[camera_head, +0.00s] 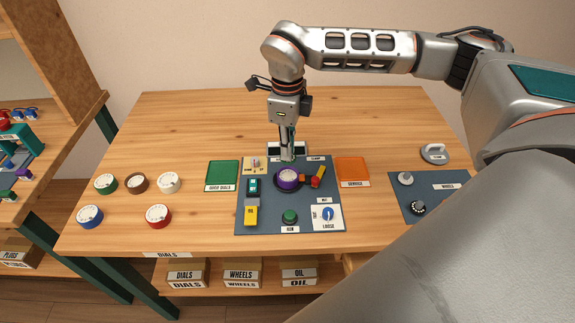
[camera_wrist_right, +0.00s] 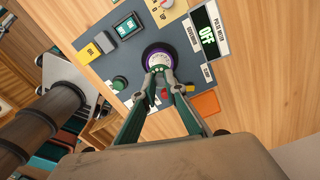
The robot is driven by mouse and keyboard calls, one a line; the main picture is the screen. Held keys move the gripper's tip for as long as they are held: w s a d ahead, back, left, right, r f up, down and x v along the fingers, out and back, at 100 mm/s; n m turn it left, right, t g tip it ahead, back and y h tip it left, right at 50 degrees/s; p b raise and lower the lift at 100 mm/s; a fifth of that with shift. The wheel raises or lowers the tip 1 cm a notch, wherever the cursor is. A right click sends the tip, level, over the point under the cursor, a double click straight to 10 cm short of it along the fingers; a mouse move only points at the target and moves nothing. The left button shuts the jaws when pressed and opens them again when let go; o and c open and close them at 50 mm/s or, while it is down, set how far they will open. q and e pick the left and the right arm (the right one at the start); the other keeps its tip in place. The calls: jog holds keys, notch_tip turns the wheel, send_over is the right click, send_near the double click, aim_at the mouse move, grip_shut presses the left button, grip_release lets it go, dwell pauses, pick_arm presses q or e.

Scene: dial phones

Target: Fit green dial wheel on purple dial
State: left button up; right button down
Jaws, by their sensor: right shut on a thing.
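The purple dial (camera_head: 288,181) sits in a dark round holder on the blue-grey mat, and shows in the wrist view with a pale face (camera_wrist_right: 159,58). My right gripper (camera_head: 287,157) points down just behind it in the head view. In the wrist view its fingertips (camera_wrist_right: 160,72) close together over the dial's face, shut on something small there. The fingertips hide what they hold, so I cannot tell its colour or whether it touches the dial. My left gripper is out of view.
The wheels mat (camera_head: 446,189) at the right holds a pale wheel (camera_head: 405,178) and a black one (camera_head: 418,207). Yellow and red-yellow tools, a green button (camera_head: 290,216) and a loose/tight knob (camera_head: 327,215) surround the holder. A green tray (camera_head: 222,175) and an orange tray (camera_head: 352,171) flank it.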

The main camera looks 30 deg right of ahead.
aim_at(288, 176)
jog(key=shift+f, duration=3.15)
jog(key=shift+f, duration=0.2)
jog(key=c, duration=2.1)
grip_release()
notch_tip(288, 176, up, 12)
jog(key=shift+r, duration=0.25)
jog(key=shift+a, duration=0.15)
